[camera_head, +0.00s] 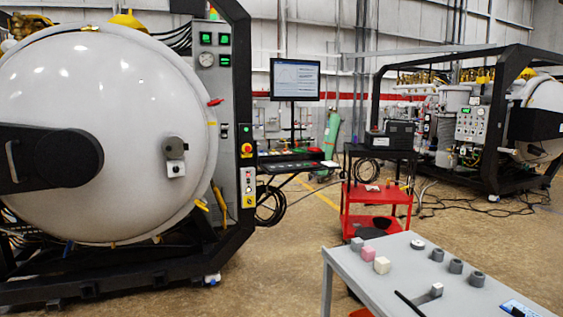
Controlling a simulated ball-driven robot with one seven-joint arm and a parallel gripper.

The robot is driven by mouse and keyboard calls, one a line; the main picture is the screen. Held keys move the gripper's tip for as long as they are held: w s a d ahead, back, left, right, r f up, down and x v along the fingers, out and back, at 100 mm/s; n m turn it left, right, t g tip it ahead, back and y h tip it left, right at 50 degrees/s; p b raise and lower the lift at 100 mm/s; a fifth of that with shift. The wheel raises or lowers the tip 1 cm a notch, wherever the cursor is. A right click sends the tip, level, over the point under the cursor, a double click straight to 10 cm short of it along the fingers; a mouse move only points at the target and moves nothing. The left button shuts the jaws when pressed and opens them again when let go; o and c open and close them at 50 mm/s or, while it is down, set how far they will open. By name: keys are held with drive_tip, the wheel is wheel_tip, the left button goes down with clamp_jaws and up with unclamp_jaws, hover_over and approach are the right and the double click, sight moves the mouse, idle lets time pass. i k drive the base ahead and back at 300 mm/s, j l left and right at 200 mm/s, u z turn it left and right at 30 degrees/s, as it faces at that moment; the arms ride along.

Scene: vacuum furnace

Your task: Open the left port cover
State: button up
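The large white domed furnace door (90,130) fills the left of the head view and looks closed. A small round grey fitting (173,144) sits on the right half of the dome, with a pale square piece (175,168) just below it; this may be the port cover, and it looks shut. I cannot make out its hinge or latch. A black hinge arm (45,158) crosses the dome at left. My gripper is not in view.
A grey table (350,268) at lower right holds several small blocks and rings. A red cart (375,205) stands in the middle behind it. A control panel (222,110) borders the dome. Bare floor (270,270) lies between furnace and table.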

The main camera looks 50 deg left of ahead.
sight(174, 147)
drive_tip(key=u, duration=1.95)
drive_tip(key=i+j, duration=0.1)
drive_tip(key=i, duration=0.3)
drive_tip(key=i+j, duration=0.1)
drive_tip(key=i, duration=0.3)
